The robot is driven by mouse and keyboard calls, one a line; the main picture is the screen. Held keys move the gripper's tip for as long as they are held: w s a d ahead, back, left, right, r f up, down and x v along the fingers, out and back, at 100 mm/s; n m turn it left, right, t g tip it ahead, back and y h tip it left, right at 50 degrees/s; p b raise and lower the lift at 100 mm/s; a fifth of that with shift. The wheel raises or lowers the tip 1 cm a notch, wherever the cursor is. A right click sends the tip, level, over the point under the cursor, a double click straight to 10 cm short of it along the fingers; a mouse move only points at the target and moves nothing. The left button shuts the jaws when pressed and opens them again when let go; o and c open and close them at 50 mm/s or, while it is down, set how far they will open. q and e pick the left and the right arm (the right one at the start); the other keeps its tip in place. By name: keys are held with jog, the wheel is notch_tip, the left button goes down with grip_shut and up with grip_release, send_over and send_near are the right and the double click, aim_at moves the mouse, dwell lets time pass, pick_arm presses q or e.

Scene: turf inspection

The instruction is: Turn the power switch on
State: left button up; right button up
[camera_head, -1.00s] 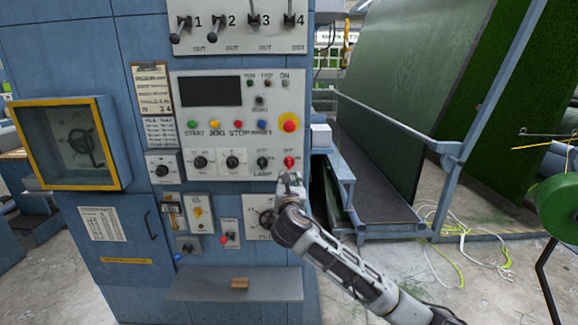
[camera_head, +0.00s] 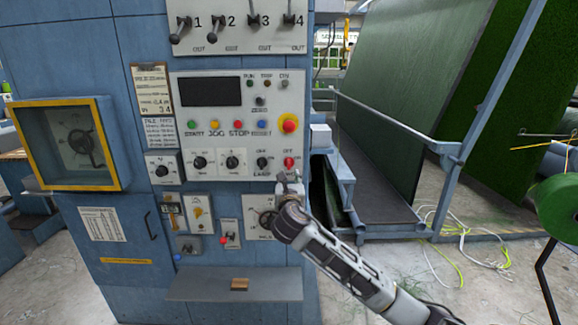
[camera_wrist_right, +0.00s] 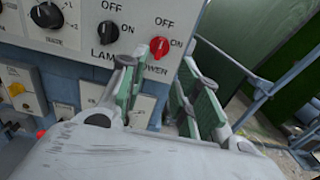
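The power switch is a red knob (camera_head: 289,162) at the lower right of the grey control panel; it also shows in the right wrist view (camera_wrist_right: 159,47), with OFF above it, ON to its right and POWER below. I cannot tell surely which mark it points to. My right gripper (camera_head: 289,184) is just below the knob in the head view. In the right wrist view the green-padded fingers of my right gripper (camera_wrist_right: 165,80) stand apart with nothing between them, below the knob and not visibly touching it. My left gripper is not in view.
The black lamp knob (camera_head: 263,162) is close left of the power switch. A red emergency button (camera_head: 289,123) is above. A shelf (camera_head: 210,290) juts out lower down. A blue rail frame (camera_head: 400,130) stands to the right.

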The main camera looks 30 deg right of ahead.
aim_at(289, 164)
jog(key=shift+p+x, duration=0.75)
jog(key=shift+x, duration=5.4)
grip_shut()
